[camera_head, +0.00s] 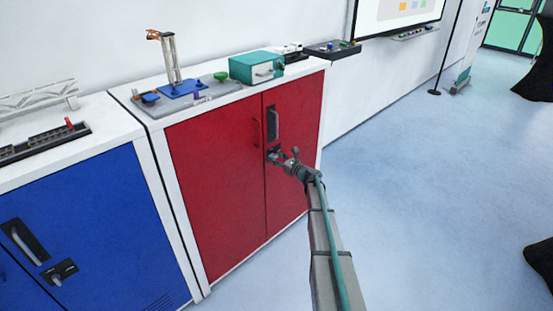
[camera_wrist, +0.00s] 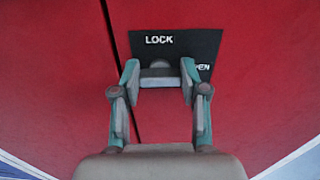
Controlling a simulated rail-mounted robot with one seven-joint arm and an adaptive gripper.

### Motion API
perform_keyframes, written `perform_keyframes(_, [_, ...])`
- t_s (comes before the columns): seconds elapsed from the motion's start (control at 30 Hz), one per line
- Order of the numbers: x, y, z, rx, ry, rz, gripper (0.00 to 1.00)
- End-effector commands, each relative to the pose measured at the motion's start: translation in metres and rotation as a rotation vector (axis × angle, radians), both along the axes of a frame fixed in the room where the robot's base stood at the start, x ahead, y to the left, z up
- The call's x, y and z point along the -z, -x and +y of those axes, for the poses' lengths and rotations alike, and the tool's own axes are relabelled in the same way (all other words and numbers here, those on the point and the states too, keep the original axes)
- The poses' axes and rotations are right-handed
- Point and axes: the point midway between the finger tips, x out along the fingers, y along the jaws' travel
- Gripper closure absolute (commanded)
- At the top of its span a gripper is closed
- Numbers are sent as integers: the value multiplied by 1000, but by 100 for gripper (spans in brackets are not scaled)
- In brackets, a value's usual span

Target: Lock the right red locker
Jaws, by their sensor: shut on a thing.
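The red locker (camera_head: 215,195) has two doors that look closed, with a seam between them. A black lock plate (camera_wrist: 210,45) is on the right door, also seen beside the seam (camera_wrist: 122,60) in the wrist view. It reads "LOCK" at upper left and partly "OPEN" at right, where a finger covers some letters. My gripper (camera_head: 276,157) is at this plate, below the black door handle (camera_head: 273,123). In the wrist view my gripper (camera_wrist: 160,75) is shut on the grey lock knob (camera_wrist: 160,80), one finger on each side. The knob's pointing direction is hard to tell.
A blue locker (camera_head: 95,225) stands to the left. The white top carries a teal box (camera_head: 256,66), a blue-based crane model (camera_head: 180,88) and small parts. Open floor (camera_head: 430,190) lies right.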

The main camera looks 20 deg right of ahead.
Motion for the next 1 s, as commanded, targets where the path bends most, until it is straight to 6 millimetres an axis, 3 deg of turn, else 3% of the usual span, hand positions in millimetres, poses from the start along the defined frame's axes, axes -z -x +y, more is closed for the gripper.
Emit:
perform_keyframes(0.37, [7, 1, 1, 1, 169, -64, 91])
perform_keyframes(1.0, [9, 2, 3, 1, 728, -274, 91])
